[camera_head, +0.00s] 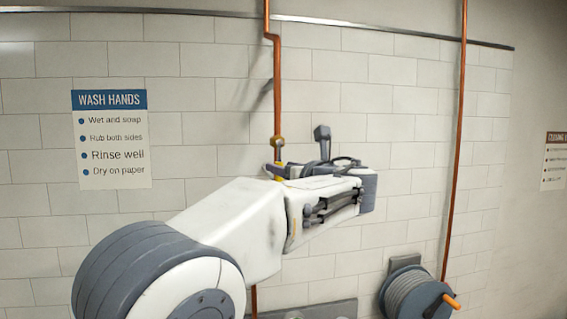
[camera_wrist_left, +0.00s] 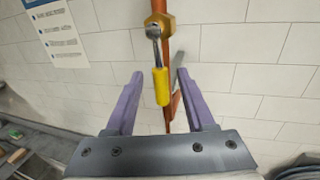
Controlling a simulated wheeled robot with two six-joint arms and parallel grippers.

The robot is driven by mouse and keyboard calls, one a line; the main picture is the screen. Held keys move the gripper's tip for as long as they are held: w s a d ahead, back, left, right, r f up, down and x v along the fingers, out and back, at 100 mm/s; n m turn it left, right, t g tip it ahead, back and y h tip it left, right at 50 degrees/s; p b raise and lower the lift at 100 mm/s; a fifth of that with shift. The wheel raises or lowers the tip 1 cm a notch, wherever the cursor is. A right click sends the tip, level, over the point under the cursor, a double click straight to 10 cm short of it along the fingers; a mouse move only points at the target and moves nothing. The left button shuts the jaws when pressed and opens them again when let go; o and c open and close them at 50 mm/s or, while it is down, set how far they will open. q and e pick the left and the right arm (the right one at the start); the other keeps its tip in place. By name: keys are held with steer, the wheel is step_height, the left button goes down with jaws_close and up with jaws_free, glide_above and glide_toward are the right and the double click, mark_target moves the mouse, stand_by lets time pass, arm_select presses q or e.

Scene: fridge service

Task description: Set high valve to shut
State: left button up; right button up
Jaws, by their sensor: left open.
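The high valve is a brass body (camera_head: 278,142) on a vertical copper pipe (camera_head: 277,85). In the left wrist view its brass nut (camera_wrist_left: 158,22) is at the top, and its lever with a yellow grip (camera_wrist_left: 161,86) hangs down roughly along the pipe. My left gripper (camera_head: 275,171) is at the pipe just below the brass body. In the left wrist view its two purple fingers (camera_wrist_left: 160,75) are open, one on each side of the yellow grip, with gaps visible. In the head view my gripper and arm hide most of the lever. My right gripper is not in view.
A second copper pipe (camera_head: 458,130) runs down the tiled wall at right. A hose reel (camera_head: 408,289) with an orange handle is mounted low at right. A hand-washing sign (camera_head: 112,150) hangs at left. The wall around the valve is otherwise clear.

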arm_select(q)
jaws_close()
stand_by(1.5)
